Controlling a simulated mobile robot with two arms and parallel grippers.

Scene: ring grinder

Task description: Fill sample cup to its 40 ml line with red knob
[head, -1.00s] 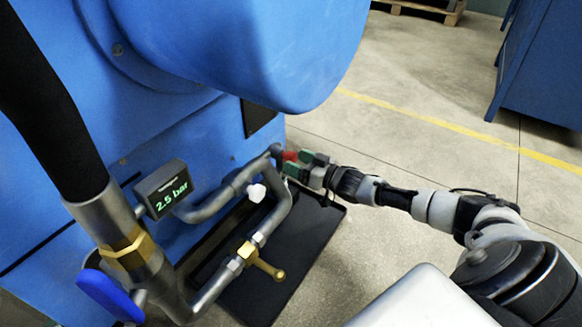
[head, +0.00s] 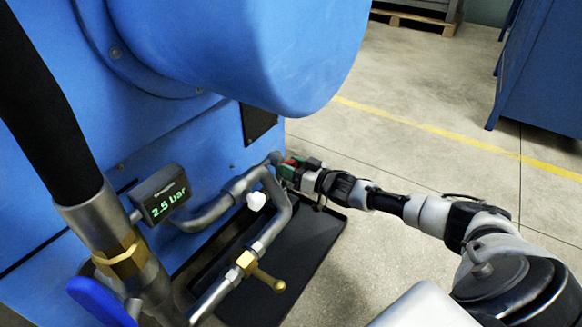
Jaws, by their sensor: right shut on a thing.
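The red knob (head: 292,160) sits at the far end of the grey pipework, low on the blue machine. Only a little red shows between the jaws. My right gripper (head: 291,168), with green finger pads, is shut on the red knob, its arm coming in from the right. A white cup-like piece (head: 256,200) shows at the pipe's middle; I cannot tell whether it is the sample cup. My left gripper is out of view.
A display reading 2.5 bar (head: 162,194), a brass valve lever (head: 268,280) and a blue handle (head: 100,302) are on the pipework. A black drip tray (head: 300,262) lies below. Floor at right is clear.

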